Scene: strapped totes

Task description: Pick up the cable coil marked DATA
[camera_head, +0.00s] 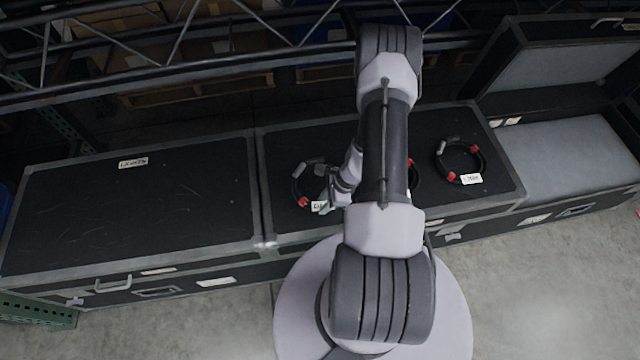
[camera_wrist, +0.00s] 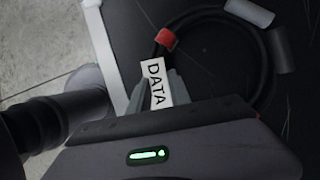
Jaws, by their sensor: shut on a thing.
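The cable coil marked DATA (camera_wrist: 268,70) is a black ring with red and grey parts and a white tag (camera_wrist: 154,80) reading DATA in the wrist view. In the head view this coil (camera_head: 296,188) lies at the left of the middle case's lid, its label partly covered. My gripper (camera_wrist: 170,98) is shut on the coil by its tag side; the fingers hide part of the cable and tag. In the head view my gripper (camera_head: 326,204) is at the coil's lower right. I cannot tell whether the coil is clear of the lid.
Another black coil (camera_head: 458,160) with red parts and a white tag lies on the right of the lid (camera_head: 485,190). A further coil is mostly hidden behind my arm. A closed case (camera_head: 130,205) stands left and an open case (camera_head: 565,150) right. A metal truss (camera_head: 180,45) spans the back.

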